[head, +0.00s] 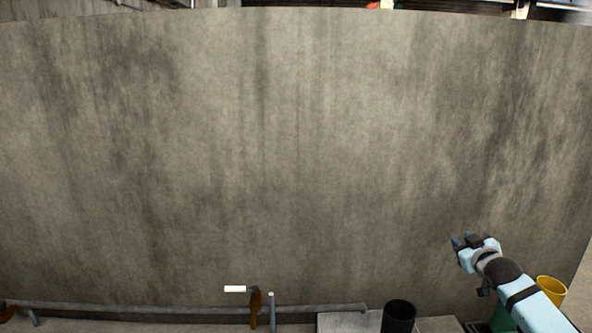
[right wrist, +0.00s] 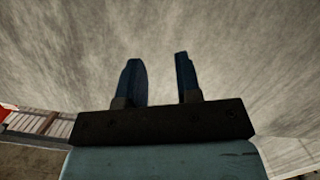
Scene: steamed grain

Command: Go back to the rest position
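My right gripper (head: 463,241) is raised in front of the grey concrete wall (head: 270,150), at the lower right of the head view. In the right wrist view its two dark fingers (right wrist: 160,80) stand apart with a gap between them. Nothing is between the fingers; only the wall shows behind them. My left gripper is not in the head view.
Below my right arm stand a black cylindrical container (head: 399,314), a yellow container (head: 551,289) and a partly hidden green one (head: 503,318). A grey pipe rail (head: 150,309) runs low along the wall, near a brown-handled tool (head: 255,308).

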